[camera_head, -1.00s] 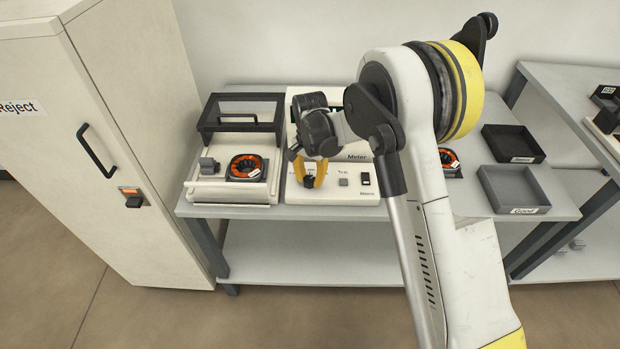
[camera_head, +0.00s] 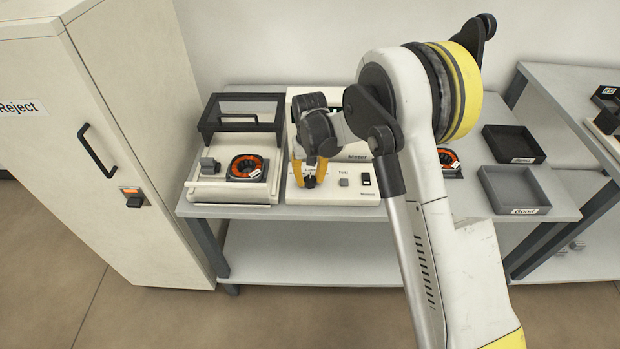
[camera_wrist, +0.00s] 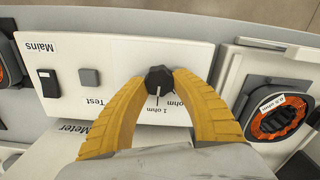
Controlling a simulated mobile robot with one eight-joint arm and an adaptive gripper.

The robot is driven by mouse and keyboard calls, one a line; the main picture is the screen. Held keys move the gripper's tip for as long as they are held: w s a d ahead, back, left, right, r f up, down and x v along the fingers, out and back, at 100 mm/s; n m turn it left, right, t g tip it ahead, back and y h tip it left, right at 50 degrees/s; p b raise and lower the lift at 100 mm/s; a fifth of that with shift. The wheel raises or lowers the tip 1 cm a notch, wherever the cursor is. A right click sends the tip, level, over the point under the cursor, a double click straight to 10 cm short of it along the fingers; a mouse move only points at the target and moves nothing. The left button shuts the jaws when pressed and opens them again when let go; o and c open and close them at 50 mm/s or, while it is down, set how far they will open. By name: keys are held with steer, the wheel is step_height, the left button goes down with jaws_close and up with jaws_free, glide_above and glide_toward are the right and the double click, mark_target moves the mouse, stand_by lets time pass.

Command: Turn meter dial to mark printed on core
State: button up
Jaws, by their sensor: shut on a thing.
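The meter (camera_head: 350,192) is a white box on the bench, with a black dial, a grey Test button (camera_head: 343,182) and a black Mains switch (camera_head: 366,180). My gripper (camera_wrist: 159,80) has its yellow fingers shut on the black dial (camera_wrist: 158,76), with one finger on each side. In the wrist view a white pointer line on the dial points down toward the printed marks, near "1 ohm". Part of the scale is hidden by the fingers.
The white fixture (camera_head: 215,190) has a raised dark-framed cover (camera_head: 242,118) and a grey block. Another core (camera_head: 449,160) lies right of my arm. Two dark trays stand at right, one marked Good (camera_head: 515,190). A Reject cabinet (camera_head: 120,150) stands at left.

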mark_target(309, 179)
steer(key=n, duration=0.4)
steer(key=shift+n, duration=0.3)
steer(key=shift+s+a+n, duration=0.1)
steer(key=shift+n, duration=2.4)
steer(key=o, duration=1.2)
step_height(309, 179, up, 12)
